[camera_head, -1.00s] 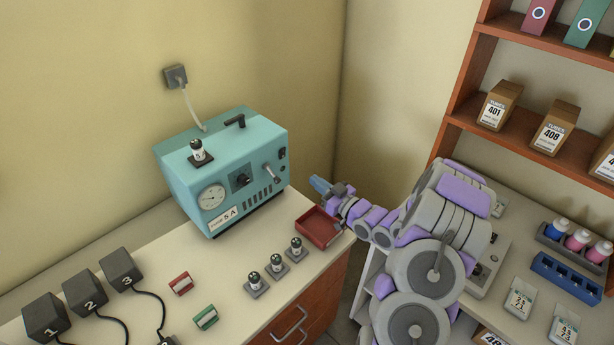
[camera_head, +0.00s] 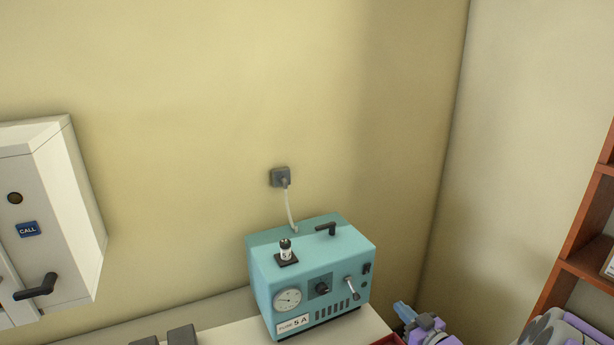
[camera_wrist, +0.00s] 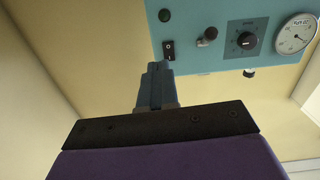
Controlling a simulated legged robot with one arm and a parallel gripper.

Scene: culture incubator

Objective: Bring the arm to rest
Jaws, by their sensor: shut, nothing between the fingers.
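My gripper (camera_head: 404,311) shows at the bottom of the head view, right of the teal incubator (camera_head: 347,256), with blue fingers. Part of my arm shows at the lower right corner. In the wrist view my gripper (camera_wrist: 157,72) has its fingers together, with nothing between them. The fingertips overlap the edge of the incubator's front panel (camera_wrist: 215,55) in that picture; I cannot tell the gap between them. The panel shows a dial, knobs and a black switch.
A cord runs to a wall socket (camera_head: 280,177). A white wall cabinet (camera_head: 60,220) with a CALL label is at left. A wooden shelf (camera_head: 585,240) stands at right.

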